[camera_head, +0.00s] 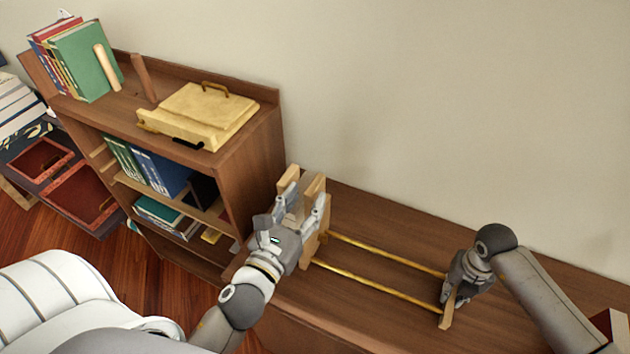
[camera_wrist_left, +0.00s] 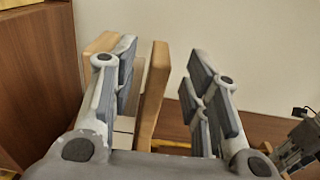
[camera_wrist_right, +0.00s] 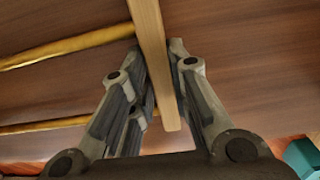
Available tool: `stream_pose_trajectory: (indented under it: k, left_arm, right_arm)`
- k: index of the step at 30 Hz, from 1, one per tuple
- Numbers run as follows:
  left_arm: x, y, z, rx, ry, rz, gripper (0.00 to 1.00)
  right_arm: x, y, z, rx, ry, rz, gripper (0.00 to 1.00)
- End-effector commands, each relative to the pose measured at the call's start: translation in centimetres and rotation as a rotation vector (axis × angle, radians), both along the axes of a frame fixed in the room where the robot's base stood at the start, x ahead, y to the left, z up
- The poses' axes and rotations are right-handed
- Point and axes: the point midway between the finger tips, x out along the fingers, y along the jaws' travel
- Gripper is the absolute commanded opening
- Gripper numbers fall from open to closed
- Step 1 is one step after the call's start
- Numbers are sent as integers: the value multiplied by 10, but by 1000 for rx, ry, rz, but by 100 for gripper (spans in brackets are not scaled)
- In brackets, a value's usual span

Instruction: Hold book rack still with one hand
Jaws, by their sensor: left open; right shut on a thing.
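The book rack lies on the low cabinet top, with two gold rods (camera_head: 375,262) between wooden end pieces. At its left end stand two wooden panels (camera_head: 312,188). My left gripper (camera_head: 300,212) is open there. In the left wrist view one panel (camera_wrist_left: 153,95) stands between its spread fingers (camera_wrist_left: 165,85), nearer the left finger; the other panel (camera_wrist_left: 98,48) is behind that finger. My right gripper (camera_head: 456,293) is shut on the wooden piece at the rack's right end (camera_head: 446,314). The right wrist view shows this wooden bar (camera_wrist_right: 150,45) between the fingers (camera_wrist_right: 160,95).
A wooden bookshelf (camera_head: 262,150) stands left of the rack, close to my left gripper. On top are several upright books (camera_head: 88,62) and a pale yellow box-like object (camera_head: 205,112). The wall is behind. The cabinet top (camera_head: 400,225) is clear behind the rods.

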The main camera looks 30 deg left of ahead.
Motion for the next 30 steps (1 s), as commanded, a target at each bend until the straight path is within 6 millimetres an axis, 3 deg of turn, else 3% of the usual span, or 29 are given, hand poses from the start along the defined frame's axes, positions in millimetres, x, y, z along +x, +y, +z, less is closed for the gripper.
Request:
stream_pose_trajectory:
  k: [10,24,30]
  left_arm:
    - [43,1,1,0,-1,0,43]
    - [52,1,0,0,1,-1,43]
    - [52,1,0,0,0,-1,17]
  right_arm:
    - [0,0,0,0,0,0,0]
    - [0,0,0,0,0,0,0]
    - [0,0,0,0,0,0,0]
